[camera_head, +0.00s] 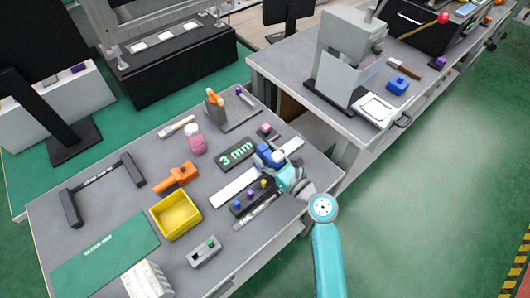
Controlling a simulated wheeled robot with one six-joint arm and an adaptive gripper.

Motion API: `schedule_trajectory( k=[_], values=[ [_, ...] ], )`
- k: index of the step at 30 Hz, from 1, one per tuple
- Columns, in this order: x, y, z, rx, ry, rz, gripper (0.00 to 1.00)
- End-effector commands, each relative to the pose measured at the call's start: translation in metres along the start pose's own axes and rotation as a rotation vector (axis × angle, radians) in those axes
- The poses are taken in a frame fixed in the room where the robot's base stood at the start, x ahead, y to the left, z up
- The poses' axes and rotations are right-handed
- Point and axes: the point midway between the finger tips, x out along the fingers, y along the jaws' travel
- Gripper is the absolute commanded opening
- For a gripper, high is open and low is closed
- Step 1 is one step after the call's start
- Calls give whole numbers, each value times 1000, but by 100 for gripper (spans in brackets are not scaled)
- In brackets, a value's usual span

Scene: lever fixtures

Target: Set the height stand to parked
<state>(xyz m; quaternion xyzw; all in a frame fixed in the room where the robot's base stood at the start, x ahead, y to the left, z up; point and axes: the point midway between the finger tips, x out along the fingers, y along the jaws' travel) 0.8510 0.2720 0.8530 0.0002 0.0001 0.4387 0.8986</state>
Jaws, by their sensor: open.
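My gripper (266,157) is open over the right part of the near table, close to a green-lettered "3 mm" plate (235,153). My teal arm comes in from the lower right and hides part of the table there. No fixture is clearly labelled as the height stand. A grey base with an orange-topped upright and a purple-tipped rod (238,119) stands at the table's back; it may be the stand, but I cannot tell. It is apart from my gripper, and its setting is too small to read.
A black block with coloured knobs (249,199) lies below my gripper. The near table also holds a yellow bin (176,216), an orange tool (176,177), a pink bottle (196,145) and a black frame (72,208). A second bench with a grey machine (343,58) stands behind.

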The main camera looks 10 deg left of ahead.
Motion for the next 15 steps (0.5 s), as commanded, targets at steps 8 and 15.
schedule_trajectory(
  k=[8,15],
  values=[
    [9,0,0,0,0,0,54],
    [8,0,0,0,0,0,32]
  ],
)
